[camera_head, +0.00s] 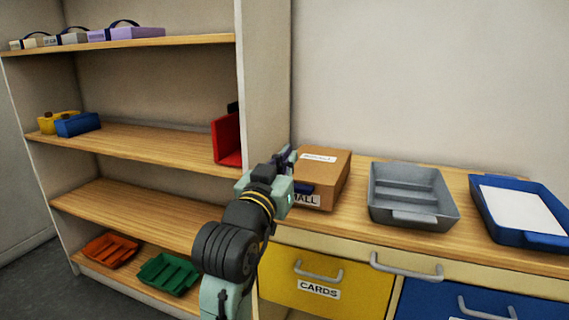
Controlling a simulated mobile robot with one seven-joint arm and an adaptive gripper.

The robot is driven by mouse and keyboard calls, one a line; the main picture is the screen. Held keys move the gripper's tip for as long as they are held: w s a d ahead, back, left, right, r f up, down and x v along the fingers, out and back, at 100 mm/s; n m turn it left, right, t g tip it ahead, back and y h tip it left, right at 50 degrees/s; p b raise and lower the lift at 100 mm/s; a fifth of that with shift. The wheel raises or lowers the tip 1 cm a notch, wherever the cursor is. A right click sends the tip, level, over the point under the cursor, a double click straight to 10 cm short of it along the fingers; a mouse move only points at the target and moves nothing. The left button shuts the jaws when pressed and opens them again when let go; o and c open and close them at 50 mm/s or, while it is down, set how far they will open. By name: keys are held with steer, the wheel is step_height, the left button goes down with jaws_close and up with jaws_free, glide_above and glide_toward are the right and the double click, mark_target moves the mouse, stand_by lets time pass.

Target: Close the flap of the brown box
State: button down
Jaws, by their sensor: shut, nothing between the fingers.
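The brown box (329,180) stands on the wooden counter (355,226), beside the shelf unit's side panel. Its top looks flat and carries a white label. A second label on its front is partly hidden and ends in "ALL". I see no flap standing up, but my arm covers the box's left side. My gripper (287,156) is shut and empty at the box's left upper edge. It overlaps the box in the picture, and I cannot tell whether they touch.
A grey divided tray (380,206) and a blue tray (485,218) with white paper stand right of the box. Yellow (330,292) and blue (465,302) drawers are below. The shelf unit at left holds a red object (228,140), orange (110,250) and green (168,274) trays, and small boxes.

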steer(key=r+p, duration=0.1)
glide_above(296, 190)
steer(key=shift+s+a+f, duration=0.1)
steer(key=shift+s+f, duration=0.2)
steer(key=shift+f, duration=0.7)
steer(key=shift+s+a+f, duration=0.1)
steer(key=shift+s+f, duration=0.15)
steer(key=shift+f, duration=0.75)
steer(key=f+b, duration=0.1)
steer(key=f, duration=0.1)
steer(key=f+b, duration=0.3)
steer(key=f, duration=0.1)
steer(key=shift+s+f+b, duration=0.3)
steer(key=shift+s+b, duration=0.05)
steer(key=shift+s, duration=0.05)
